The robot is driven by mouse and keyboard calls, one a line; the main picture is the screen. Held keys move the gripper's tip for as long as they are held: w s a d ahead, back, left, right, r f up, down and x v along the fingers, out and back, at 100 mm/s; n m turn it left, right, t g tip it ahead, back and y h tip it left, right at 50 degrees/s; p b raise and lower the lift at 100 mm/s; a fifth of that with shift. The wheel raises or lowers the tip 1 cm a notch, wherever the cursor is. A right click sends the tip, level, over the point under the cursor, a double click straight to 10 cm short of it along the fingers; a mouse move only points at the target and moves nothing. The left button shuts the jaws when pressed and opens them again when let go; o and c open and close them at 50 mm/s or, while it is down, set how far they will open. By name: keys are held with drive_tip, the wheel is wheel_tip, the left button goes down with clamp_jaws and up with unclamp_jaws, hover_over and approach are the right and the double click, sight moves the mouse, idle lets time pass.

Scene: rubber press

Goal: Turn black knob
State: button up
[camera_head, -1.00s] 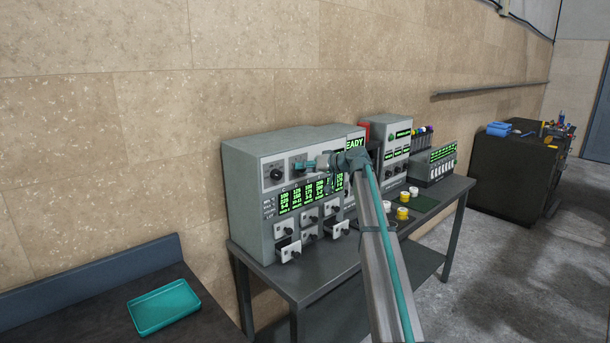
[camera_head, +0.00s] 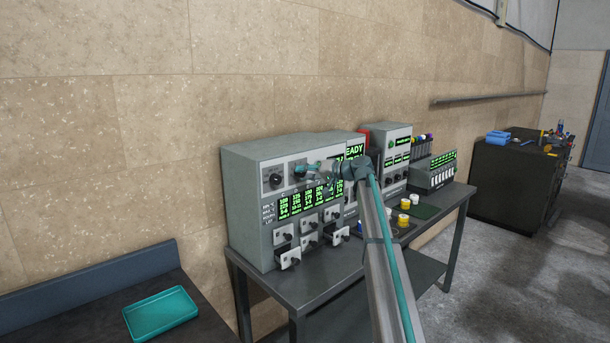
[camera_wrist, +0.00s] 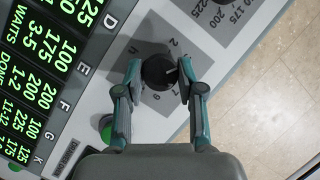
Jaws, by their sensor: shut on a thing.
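In the wrist view the black knob (camera_wrist: 158,71) sits on a dark grey plate with numbers around it. A light pointer mark shows on its top. My gripper (camera_wrist: 159,68) has one finger on each side of the knob and is shut on it. In the head view my gripper (camera_head: 308,170) is at the upper front panel of the grey machine (camera_head: 241,210); the knob is small there and largely hidden by the fingers.
A second black knob (camera_head: 275,181) is on the panel to the left. Below are a green-lettered display (camera_head: 297,206) and several small drawers with knobs. A green button (camera_wrist: 106,127) is near the left finger. A teal tray (camera_head: 161,313) lies on the left table.

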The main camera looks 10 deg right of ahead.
drive_tip(key=o, duration=1.1)
drive_tip(key=shift+o, duration=0.2)
drive_tip(key=shift+d, duration=0.1)
drive_tip(key=v, duration=1.2)
